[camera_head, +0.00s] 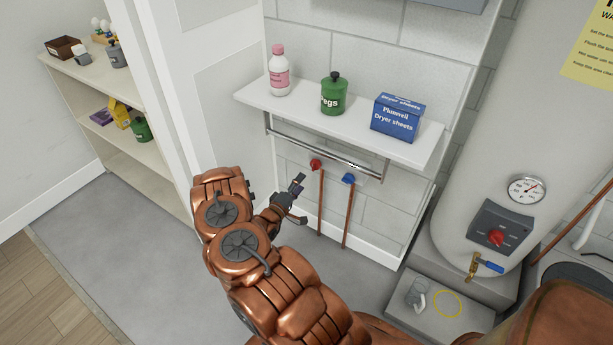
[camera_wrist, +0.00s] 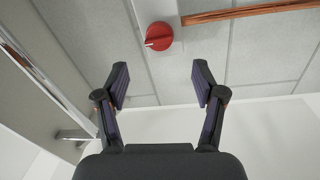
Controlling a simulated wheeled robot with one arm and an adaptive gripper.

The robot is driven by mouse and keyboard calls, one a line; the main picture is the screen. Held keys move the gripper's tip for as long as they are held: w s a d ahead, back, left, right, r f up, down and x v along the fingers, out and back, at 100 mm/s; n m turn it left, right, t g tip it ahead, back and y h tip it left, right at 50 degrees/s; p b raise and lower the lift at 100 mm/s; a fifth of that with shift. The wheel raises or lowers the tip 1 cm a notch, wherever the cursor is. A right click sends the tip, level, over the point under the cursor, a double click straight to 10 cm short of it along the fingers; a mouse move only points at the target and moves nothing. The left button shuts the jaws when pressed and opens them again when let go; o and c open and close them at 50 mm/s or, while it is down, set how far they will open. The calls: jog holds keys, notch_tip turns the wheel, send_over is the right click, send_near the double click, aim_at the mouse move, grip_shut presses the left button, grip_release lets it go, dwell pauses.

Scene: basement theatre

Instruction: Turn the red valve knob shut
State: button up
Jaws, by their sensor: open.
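The red valve knob (camera_head: 315,165) is on the white block wall below the shelf, at the top of a copper pipe. In the wrist view the round red knob (camera_wrist: 158,36) has a small white mark on its lower left side. My gripper (camera_head: 298,203) is in front of the wall, below the knob in the head view. In the wrist view my gripper (camera_wrist: 161,82) is open and empty. The knob lies beyond the gap between its fingertips, apart from both fingers.
A blue knob (camera_head: 348,179) with its own pipe is right of the red one. A metal rail (camera_head: 325,149) runs above both, under a shelf (camera_head: 350,122) holding a bottle, jar and box. The water heater (camera_head: 490,120) has another red dial (camera_head: 495,237).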

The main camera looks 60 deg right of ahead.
jog(key=shift+a+f, duration=0.15)
jog(key=shift+a, duration=1.6)
